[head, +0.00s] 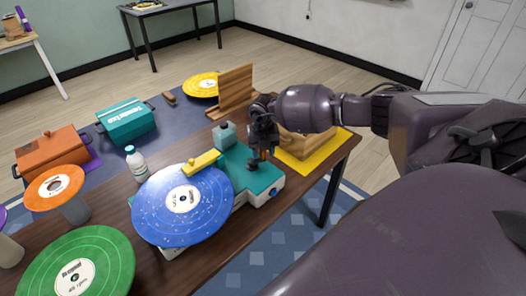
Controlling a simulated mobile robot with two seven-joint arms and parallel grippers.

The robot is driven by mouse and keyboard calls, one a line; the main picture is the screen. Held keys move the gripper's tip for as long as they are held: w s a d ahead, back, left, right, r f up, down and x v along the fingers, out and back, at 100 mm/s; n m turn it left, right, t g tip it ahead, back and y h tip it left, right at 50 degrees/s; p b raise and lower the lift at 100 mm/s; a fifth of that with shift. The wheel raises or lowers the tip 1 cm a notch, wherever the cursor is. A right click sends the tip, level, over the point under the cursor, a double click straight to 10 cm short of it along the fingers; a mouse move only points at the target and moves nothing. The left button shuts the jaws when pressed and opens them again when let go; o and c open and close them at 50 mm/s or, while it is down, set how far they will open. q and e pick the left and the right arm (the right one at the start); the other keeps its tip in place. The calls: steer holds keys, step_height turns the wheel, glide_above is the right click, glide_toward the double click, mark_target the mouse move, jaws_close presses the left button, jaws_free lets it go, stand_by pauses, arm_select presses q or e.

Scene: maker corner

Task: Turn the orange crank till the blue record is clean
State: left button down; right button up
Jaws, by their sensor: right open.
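The blue record (163,217) lies flat on the teal and white cleaning machine (238,178) near the front of the table. It has light specks over its surface, and a yellow arm (201,162) reaches over its edge. My right gripper (262,152) is open above the right part of the machine. A small bit of orange, seemingly the crank (264,154), shows at its fingertips; the fingers hide most of it. I cannot tell whether the fingers touch it. My left gripper is not in view.
A green record (105,258), an orange record (66,183) on a stand, a white bottle (136,163), an orange box (50,155) and a teal box (126,122) stand left. A wooden rack (236,90) and a yellow mat (325,154) lie behind and right of the machine.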

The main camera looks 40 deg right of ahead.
step_height(320, 180, up, 10)
steer(key=shift+f, duration=0.1)
steer(key=shift+r, duration=0.4)
stand_by(0.5)
stand_by(0.6)
